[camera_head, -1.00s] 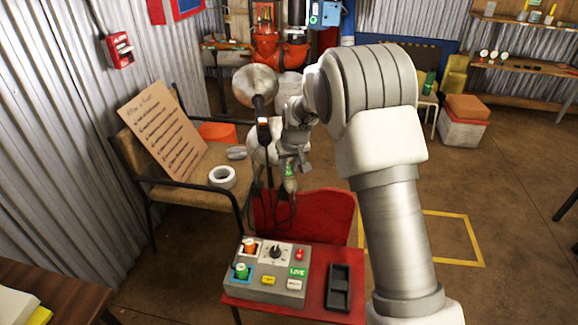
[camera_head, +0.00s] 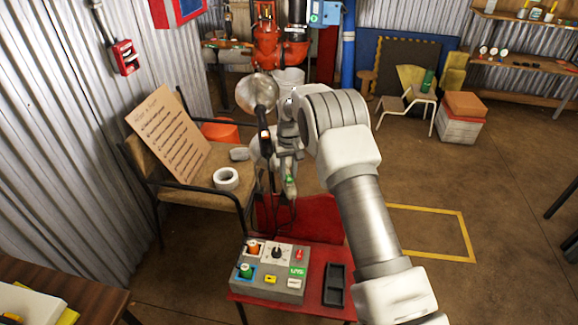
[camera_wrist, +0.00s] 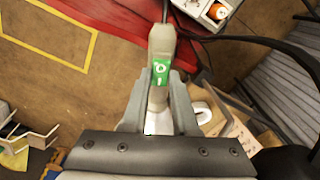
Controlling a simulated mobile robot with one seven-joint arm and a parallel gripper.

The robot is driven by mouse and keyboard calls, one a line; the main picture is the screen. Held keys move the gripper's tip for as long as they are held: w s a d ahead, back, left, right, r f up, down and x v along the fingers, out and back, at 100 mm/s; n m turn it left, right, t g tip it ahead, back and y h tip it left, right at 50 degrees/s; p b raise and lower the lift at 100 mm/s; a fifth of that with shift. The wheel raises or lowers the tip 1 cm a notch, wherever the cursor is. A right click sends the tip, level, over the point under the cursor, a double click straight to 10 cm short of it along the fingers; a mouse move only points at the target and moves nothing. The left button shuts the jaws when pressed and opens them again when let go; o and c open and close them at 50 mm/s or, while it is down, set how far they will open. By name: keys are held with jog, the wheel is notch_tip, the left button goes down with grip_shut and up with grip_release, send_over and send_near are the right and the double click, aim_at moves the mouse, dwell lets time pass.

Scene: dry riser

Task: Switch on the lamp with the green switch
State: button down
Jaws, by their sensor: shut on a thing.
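My gripper (camera_wrist: 158,95) is shut on a pale hand-sized switch body with a green switch (camera_wrist: 161,72) on its face. A dark cord leaves its far end in the wrist view. In the head view the same green switch (camera_head: 290,185) hangs in my gripper (camera_head: 289,172), above and behind the red chair. A lamp (camera_head: 257,92) with a round metal shade and a dark handle stands just left of my gripper. I cannot tell whether it is lit. The rocker's exact position is too small to tell.
A grey control box (camera_head: 262,290) with knobs and buttons sits on the red chair (camera_head: 318,262) beside a black tray (camera_head: 335,285). A brown armchair (camera_head: 215,190) holds a written board (camera_head: 170,138) and a tape roll (camera_head: 226,178).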

aim_at(288, 177)
dwell(0.3)
jog(key=c, duration=0.7)
grip_release()
jog(key=shift+r, duration=0.1)
notch_tip(288, 177, up, 17)
jog(key=p, duration=0.3)
jog(key=shift+w+r, duration=0.1)
jog(key=shift+r, duration=0.05)
